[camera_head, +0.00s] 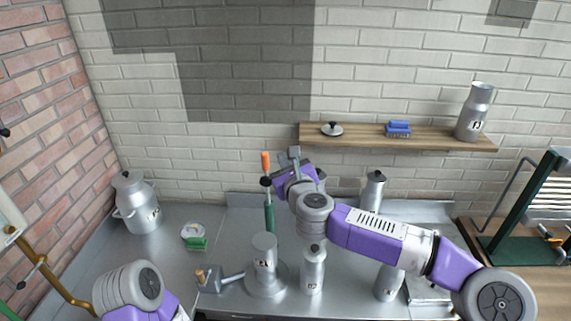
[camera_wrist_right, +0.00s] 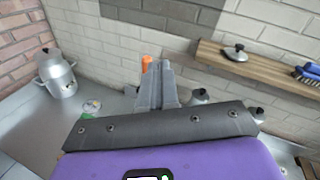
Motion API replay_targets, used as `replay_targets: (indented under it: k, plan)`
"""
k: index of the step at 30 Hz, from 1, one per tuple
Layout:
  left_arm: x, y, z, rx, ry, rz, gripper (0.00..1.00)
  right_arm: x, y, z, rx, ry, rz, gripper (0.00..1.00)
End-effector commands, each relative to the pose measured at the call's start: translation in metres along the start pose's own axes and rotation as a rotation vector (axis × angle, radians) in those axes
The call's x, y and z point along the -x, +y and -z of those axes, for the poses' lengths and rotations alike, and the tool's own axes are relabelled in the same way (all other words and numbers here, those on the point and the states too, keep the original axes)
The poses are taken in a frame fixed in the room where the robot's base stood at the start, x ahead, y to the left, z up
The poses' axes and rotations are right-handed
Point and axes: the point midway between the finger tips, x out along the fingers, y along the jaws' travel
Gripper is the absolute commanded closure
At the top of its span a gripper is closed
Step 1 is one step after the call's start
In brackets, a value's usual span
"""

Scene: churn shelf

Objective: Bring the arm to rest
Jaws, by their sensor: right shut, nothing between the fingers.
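My right arm comes in from the right, and its gripper (camera_head: 291,154) is raised above the metal counter, in front of the brick wall and just left of the wooden shelf. In the right wrist view the fingers (camera_wrist_right: 157,70) are together and hold nothing. A tool with an orange handle (camera_head: 266,161) and a green lower part stands upright just left of the gripper in the head view. It also shows behind the fingertips in the wrist view (camera_wrist_right: 147,62). Part of my left arm shows at the lower left; its gripper is out of view.
The shelf (camera_head: 365,144) holds a dark-knobbed lid (camera_head: 332,129), a blue brush (camera_head: 398,129) and a metal churn (camera_head: 475,112). A larger churn (camera_head: 138,205) and a green-and-white item (camera_head: 195,237) stand on the left counter. Several metal vessels, including one (camera_head: 313,270), stand below my right arm.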

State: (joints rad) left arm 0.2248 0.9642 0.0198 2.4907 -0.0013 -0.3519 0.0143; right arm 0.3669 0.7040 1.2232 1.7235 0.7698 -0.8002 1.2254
Motion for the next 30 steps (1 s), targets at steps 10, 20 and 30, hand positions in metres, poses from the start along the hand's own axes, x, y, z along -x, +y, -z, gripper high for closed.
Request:
replay_targets:
  k: [10, 20, 30]
  plan:
    - [0.0, 0.0, 0.0, 0.0, 0.0, 0.0, 1.0, 0.001, 0.0, 0.001, 0.002, 0.001, -0.001, 1.0]
    - [-0.023, -0.009, 0.001, 0.0, 0.0, 0.0, 1.0, -0.012, 0.062, 0.14, 0.438, 0.096, -0.155, 1.0]
    - [-0.055, -0.021, 0.002, 0.0, 0.0, 0.0, 1.0, 0.045, 0.15, 0.38, 1.109, 0.162, -0.598, 1.0]
